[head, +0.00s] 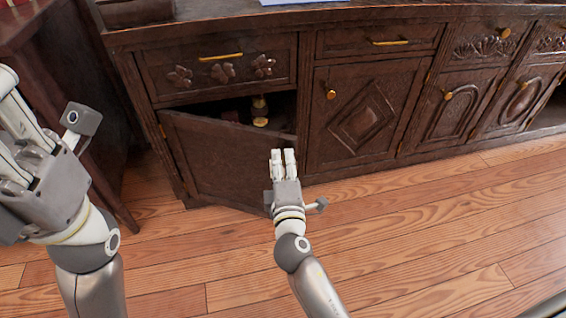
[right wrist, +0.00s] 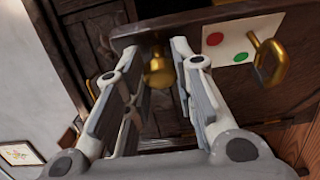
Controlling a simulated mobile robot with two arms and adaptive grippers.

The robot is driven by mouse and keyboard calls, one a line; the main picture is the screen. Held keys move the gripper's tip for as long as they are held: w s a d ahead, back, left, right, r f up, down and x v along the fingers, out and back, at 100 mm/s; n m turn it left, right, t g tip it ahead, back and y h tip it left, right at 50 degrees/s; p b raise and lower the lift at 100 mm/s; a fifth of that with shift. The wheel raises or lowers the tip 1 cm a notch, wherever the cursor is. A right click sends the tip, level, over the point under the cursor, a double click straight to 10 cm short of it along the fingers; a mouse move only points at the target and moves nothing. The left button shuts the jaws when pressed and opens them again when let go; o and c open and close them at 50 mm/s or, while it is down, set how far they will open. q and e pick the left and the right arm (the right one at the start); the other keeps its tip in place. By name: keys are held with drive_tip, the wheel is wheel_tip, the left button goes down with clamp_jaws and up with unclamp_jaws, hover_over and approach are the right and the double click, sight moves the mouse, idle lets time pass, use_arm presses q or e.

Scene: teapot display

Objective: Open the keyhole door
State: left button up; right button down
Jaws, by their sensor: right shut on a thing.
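The dark carved door (head: 215,155) at the left end of the cabinet stands ajar. It is hinged at its left, and its right edge swings out toward me. My right gripper (head: 283,153) is at the door's free upper right edge. In the right wrist view its fingers (right wrist: 155,85) are on either side of a brass knob (right wrist: 158,72), shut on it; the exact contact is hard to see. The gripper hides the knob in the head view. My left gripper (head: 18,125) is raised at the far left, away from the door, and its finger opening is unclear.
Inside the dark opening stands a brass-coloured object (head: 260,110). A drawer (head: 220,68) with a brass handle is above it. A shut diamond-carved door (head: 362,115) is to the right. Dark furniture (head: 50,60) stands close on the left. The wooden floor (head: 420,230) in front is clear.

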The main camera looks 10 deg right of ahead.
drive_tip(key=c, duration=1.2)
unclamp_jaws()
drive_tip(key=s, duration=0.4)
drive_tip(key=s+a, duration=0.1)
drive_tip(key=s, duration=0.3)
drive_tip(key=s+a, duration=0.1)
drive_tip(key=s, duration=0.3)
drive_tip(key=shift+w, duration=0.1)
